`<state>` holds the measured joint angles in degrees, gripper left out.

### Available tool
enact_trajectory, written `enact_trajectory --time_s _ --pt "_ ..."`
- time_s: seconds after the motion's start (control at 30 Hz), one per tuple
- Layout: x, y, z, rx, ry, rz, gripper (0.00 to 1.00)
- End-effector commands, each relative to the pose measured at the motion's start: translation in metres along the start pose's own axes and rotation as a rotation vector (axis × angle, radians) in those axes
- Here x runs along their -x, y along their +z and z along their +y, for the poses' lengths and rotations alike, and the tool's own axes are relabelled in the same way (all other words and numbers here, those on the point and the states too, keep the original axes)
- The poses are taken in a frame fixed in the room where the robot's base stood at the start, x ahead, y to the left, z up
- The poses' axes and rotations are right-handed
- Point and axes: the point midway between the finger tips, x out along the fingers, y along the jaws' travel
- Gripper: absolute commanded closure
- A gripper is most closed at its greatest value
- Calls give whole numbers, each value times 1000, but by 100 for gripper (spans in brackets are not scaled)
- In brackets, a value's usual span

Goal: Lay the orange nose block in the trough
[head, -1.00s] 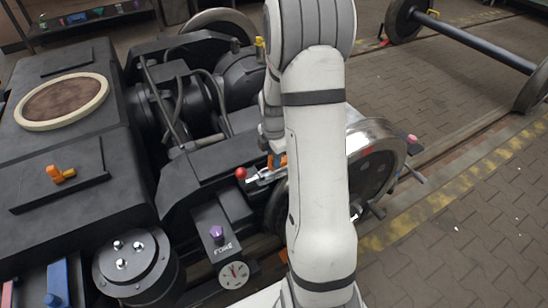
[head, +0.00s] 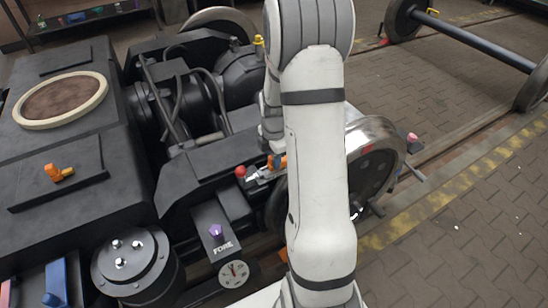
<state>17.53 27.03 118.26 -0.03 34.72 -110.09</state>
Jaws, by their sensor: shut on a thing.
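My gripper (head: 275,160) is mostly hidden behind my own arm, low over the bogie's side frame. It is shut on a small orange piece, which looks like the orange nose block (head: 284,162); only a bit of it shows at the arm's left edge. A silver part with a red ball (head: 241,172) at its end lies just left of it. I cannot make out the trough clearly; part of that area is behind my arm. Another orange piece (head: 60,172), shaped like a handle, sits on a black plate on the bogie's left part.
A purple knob (head: 215,231) and a round dial (head: 234,273) are on the near side. A steel wheel (head: 375,165) stands right of my arm. Black hoses and housings (head: 190,100) fill the bogie's middle.

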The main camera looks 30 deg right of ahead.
Motion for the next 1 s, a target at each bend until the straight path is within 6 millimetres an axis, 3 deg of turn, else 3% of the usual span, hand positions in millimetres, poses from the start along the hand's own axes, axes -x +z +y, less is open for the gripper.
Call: enact_trajectory --time_s 0.6,0.63,0.93,1.0 --pt "-16 -1 0 1 1 0 100" --pt "-16 -1 0 1 1 0 76" --pt "-15 -1 0 1 0 0 52" --pt "-15 -1 0 1 0 0 52"
